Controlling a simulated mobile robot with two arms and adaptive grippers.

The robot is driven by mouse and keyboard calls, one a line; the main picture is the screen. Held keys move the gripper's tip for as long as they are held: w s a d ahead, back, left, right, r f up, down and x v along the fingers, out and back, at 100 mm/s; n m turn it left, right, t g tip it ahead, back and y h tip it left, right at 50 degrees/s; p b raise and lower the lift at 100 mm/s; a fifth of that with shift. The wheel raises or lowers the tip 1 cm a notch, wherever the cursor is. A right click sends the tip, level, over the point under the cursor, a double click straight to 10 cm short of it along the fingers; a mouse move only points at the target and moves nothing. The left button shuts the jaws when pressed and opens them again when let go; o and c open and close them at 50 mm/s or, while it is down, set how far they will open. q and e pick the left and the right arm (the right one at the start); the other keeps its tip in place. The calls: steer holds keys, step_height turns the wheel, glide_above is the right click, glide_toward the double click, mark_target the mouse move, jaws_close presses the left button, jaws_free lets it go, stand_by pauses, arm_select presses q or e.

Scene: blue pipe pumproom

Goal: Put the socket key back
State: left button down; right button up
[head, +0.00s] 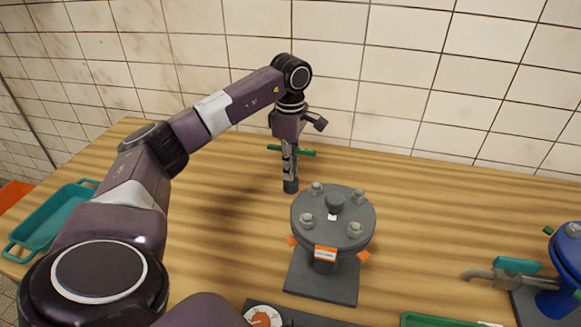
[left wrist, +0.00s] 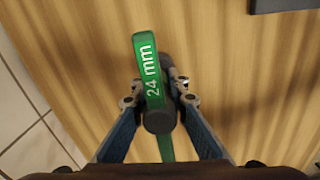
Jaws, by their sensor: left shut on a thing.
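The socket key has a green cross handle (head: 308,153) and a dark socket end (head: 291,186) pointing down. The green handle, marked "24 mm", also shows in the left wrist view (left wrist: 149,70). My left gripper (head: 290,165) is shut on the key, with its fingers (left wrist: 163,100) on both sides of the dark hub below the handle. The key is roughly upright over the wooden bench, behind and left of the grey flange (head: 334,215). I cannot tell whether its socket end touches the bench. My right gripper is not in view.
The grey flange with several bolts stands on a dark base plate (head: 322,275). A teal tray (head: 40,225) is at the left. A dial (head: 264,317) and a green tray (head: 440,320) are in front. A blue fitting (head: 565,258) stands right. Bare bench (head: 440,205) lies between flange and blue fitting.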

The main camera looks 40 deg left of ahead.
arm_select(q)
steer(key=shift+f, duration=0.1)
steer(key=c, duration=1.9)
jaws_free()
step_height(320, 180, up, 12)
steer(key=shift+r+p, duration=0.15)
steer(key=shift+p, duration=0.15)
